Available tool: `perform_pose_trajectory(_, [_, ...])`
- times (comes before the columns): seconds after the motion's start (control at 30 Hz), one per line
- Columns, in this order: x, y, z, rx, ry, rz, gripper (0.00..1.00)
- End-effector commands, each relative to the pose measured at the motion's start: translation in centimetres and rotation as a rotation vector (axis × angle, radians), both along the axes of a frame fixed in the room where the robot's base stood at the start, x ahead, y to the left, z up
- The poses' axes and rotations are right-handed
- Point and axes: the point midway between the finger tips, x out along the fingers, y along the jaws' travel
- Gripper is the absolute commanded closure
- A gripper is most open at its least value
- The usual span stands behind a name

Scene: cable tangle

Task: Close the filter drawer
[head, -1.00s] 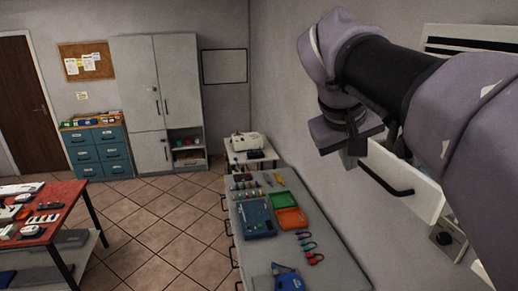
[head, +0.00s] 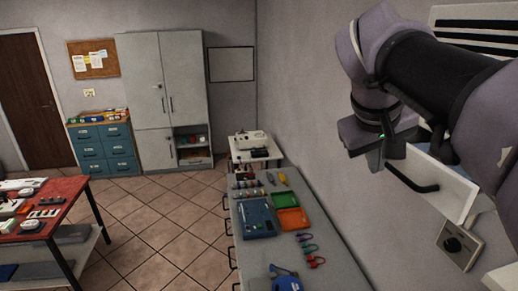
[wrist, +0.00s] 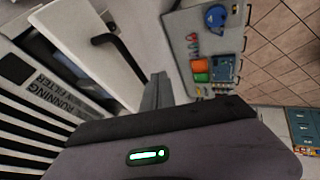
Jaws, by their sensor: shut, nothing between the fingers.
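The filter drawer (head: 455,190) is a white front with a black bar handle (head: 412,180), on the wall unit at the right. It stands out from the unit. In the wrist view, the drawer (wrist: 75,30) is at the upper left with its handle (wrist: 122,55), and a dark gap shows beside it. My gripper (wrist: 158,88) is shut and empty, right of the handle in the wrist view. I cannot tell whether it touches the drawer. In the head view, my wrist partly hides the drawer, and the fingertips are not clear.
The unit has black vent slots (wrist: 25,125) and a label with "RUNNING" and "FILTER" (wrist: 50,92). A switch box (head: 460,243) with a dark knob is below. A grey bench (head: 250,275) with trays and tools runs along the wall. Tiled floor left of it is clear.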

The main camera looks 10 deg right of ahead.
Motion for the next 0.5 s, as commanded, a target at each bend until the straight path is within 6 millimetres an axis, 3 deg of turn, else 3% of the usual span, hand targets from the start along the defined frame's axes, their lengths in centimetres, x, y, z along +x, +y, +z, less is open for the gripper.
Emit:
perform_pose_trajectory(0.3, [0.1,-6.8,0.2,0.0,0.001,-0.006,1.0])
perform_pose_trajectory(0.5, [0.3,-10.3,0.2,0.0,0.001,-0.004,1.0])
